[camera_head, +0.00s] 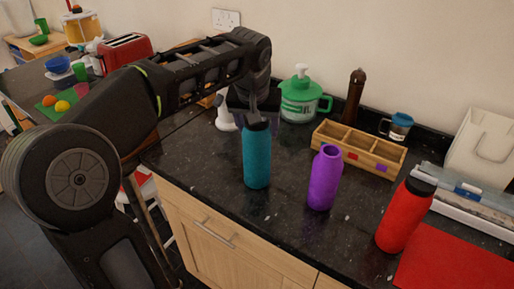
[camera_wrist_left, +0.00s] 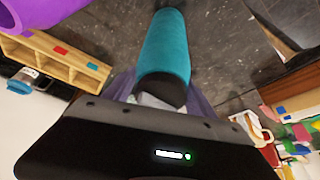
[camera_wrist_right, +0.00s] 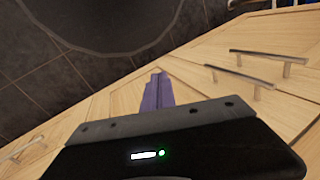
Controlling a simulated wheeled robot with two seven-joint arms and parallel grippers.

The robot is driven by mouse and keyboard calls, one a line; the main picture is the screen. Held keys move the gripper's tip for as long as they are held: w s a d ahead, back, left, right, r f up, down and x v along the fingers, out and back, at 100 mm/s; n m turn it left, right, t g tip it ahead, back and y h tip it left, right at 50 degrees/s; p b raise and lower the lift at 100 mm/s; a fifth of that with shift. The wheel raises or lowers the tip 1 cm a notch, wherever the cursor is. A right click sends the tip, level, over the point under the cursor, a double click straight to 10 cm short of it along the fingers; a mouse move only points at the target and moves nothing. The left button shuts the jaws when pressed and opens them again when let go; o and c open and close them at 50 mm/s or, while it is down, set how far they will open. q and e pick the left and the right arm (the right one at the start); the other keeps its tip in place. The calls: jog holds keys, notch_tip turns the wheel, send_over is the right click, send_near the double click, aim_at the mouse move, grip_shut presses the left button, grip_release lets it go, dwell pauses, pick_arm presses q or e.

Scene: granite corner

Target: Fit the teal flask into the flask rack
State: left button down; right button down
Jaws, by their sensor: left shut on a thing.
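The teal flask (camera_head: 257,158) with a dark cap stands upright over the near left of the black counter. It also shows in the left wrist view (camera_wrist_left: 167,45). My left gripper (camera_head: 258,120) comes from above and is shut on it near the cap; I cannot tell whether its base touches the counter. The wooden flask rack (camera_head: 350,158) is to the right and farther back, with open, seemingly empty compartments. Red and purple tags show on its front; the left wrist view of the rack (camera_wrist_left: 45,57) also shows a teal tag. My right gripper (camera_wrist_right: 158,80) is shut and empty beside cabinet fronts.
A purple flask (camera_head: 323,180) stands before the rack, partly covering its left end. A red flask (camera_head: 403,218) is at right by a red mat (camera_head: 460,262).

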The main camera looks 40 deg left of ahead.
pick_arm(q)
notch_tip(320, 180, up, 10)
jog(key=shift+r+p, duration=0.1)
jog(key=shift+p, duration=0.2)
dwell(0.8)
